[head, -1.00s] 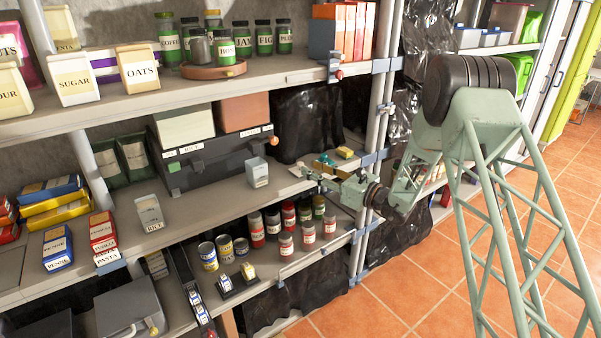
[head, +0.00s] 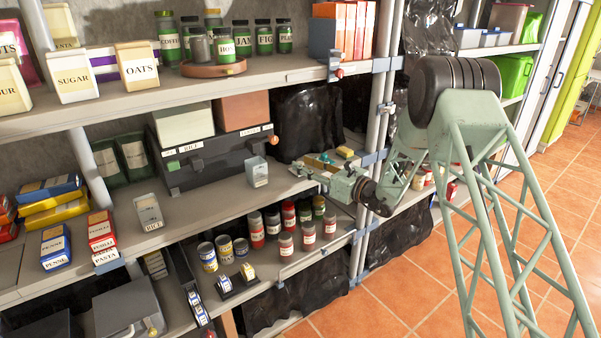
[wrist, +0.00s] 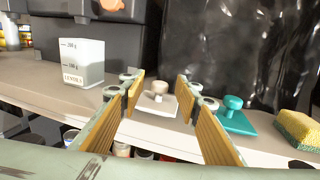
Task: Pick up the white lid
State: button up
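The white lid (wrist: 160,104), a flat square plate with a pale round knob (wrist: 158,90), lies on the middle shelf near its front edge. In the wrist view it shows between and beyond the two fingers of my gripper (wrist: 160,82). My gripper is open, with nothing between its wood-coloured pads, and points toward the lid. In the head view my gripper (head: 305,171) is at the right end of the middle shelf; the lid there is too small and covered to make out well.
A teal lid (wrist: 240,120) with a knob lies just right of the white lid, with a yellow-green sponge (wrist: 300,130) further right. A white measuring cup (wrist: 82,62) stands to the left. Black plastic sheeting (wrist: 225,45) hangs behind. Jars (head: 285,245) stand on the shelf below.

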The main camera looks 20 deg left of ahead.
jog(key=shift+x, duration=1.1)
jog(key=c, duration=0.8)
